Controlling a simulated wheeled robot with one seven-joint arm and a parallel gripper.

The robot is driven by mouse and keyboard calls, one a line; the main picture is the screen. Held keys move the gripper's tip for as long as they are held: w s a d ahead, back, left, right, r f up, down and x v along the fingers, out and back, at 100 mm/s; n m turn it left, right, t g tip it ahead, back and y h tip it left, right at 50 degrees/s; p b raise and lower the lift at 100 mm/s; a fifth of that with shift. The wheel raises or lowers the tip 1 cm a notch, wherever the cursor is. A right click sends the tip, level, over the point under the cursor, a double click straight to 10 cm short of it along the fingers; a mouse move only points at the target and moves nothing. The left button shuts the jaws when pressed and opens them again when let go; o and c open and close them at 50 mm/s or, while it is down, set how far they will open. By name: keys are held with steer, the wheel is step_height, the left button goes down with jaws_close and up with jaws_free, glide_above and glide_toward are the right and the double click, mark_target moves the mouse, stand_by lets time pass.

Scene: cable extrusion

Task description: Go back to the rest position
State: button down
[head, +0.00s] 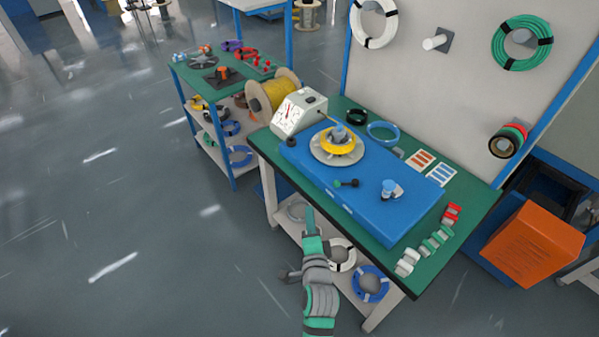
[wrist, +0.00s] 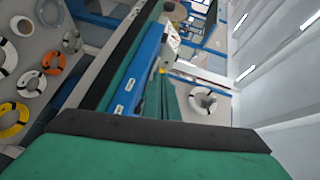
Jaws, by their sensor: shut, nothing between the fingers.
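My gripper (head: 309,215) is in front of the workbench (head: 470,213), beside its near long edge, and points up in the head view. Its fingers are together and hold nothing. In the wrist view the closed green fingers (wrist: 166,98) stand above the broad green gripper body with its dark edge. A clear gap of floor and lower shelf shows around the gripper in the head view. I cannot tell its exact distance from the bench edge.
On the bench stand a blue base (head: 362,205), a yellow cable coil (head: 340,142), and a white gauge box (head: 299,111). White and blue coils lie on the lower shelf. A side cart (head: 221,75) stands at the back left. Open floor (head: 110,200) lies to the left.

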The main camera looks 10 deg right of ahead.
steer(key=shift+s, duration=0.1)
steer(key=s+a+f+n, duration=0.3)
steer(key=s+a+n, duration=0.1)
steer(key=s, duration=0.5)
steer(key=s+a+f+n, duration=0.3)
steer(key=s+a+n, duration=0.15)
steer(key=s, duration=0.45)
steer(key=s+a+r+n+y, duration=0.1)
steer(key=s+a+r+n, duration=0.1)
steer(key=s, duration=0.4)
steer(key=s+a+r+n+y, duration=0.1)
steer(key=s+a+r+n, duration=0.1)
steer(key=s+n, duration=0.2)
steer(key=s+a+r+n, duration=0.2)
steer(key=s+n, duration=0.2)
steer(key=s, duration=0.5)
steer(key=shift+a+g+y, duration=0.2)
steer(key=shift+g+y, duration=0.2)
